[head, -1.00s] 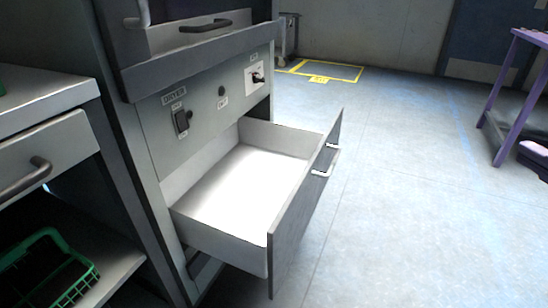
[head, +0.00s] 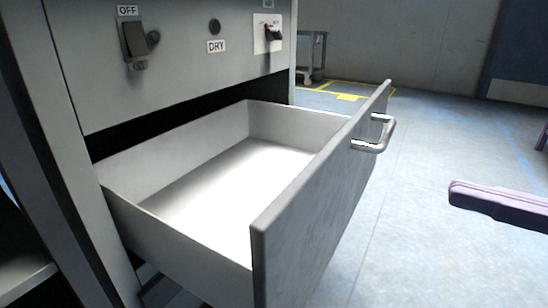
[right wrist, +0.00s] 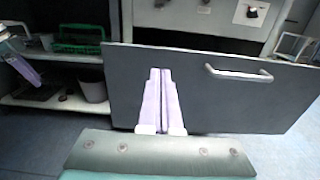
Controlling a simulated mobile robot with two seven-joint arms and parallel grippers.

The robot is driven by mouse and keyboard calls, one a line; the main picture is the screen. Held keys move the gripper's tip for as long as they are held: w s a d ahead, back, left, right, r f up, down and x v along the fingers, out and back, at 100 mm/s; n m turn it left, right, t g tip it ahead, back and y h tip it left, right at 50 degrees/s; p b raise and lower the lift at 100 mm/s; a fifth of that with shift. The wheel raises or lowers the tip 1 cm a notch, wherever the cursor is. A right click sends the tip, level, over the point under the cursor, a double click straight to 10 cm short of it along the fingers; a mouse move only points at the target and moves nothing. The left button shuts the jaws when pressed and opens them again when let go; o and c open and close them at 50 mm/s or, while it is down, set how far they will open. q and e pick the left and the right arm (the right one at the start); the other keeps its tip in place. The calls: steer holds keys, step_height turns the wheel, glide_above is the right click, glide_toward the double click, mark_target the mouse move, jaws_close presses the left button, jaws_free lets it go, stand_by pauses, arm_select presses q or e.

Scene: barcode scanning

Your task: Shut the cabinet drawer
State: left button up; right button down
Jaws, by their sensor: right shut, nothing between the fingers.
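The cabinet drawer (head: 320,205) is pulled well out of the grey cabinet (head: 185,62). Its white inside is empty, and a bar handle (head: 377,134) is on the far part of its front. My right gripper (head: 456,194) is to the right of the drawer front, apart from it. In the right wrist view, its purple fingers (right wrist: 160,72) are together and empty. They point at the dark drawer front (right wrist: 225,105), left of its handle (right wrist: 238,75). A purple and white part at that view's left edge looks like my left gripper (right wrist: 26,70); its jaws are unclear.
The cabinet panel has an OFF switch (head: 134,40) and a DRY knob (head: 214,27). A shelf unit (right wrist: 50,102) with a green basket (right wrist: 80,35) and a grey bin (right wrist: 93,90) stands left of the drawer. The floor (head: 420,245) right of the drawer is clear.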

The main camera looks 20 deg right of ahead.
steer(key=b, duration=0.2)
glide_toward(328, 158)
steer(key=x, duration=0.5)
steer(key=shift+w+a, duration=0.15)
steer(key=shift+w, duration=0.05)
arm_select(q)
steer(key=shift+x, duration=1.1)
arm_select(e)
steer(key=shift+w+a, duration=0.45)
steer(key=shift+w, duration=0.1)
arm_select(q)
steer(key=shift+s+d, duration=0.15)
steer(key=shift+s, duration=0.1)
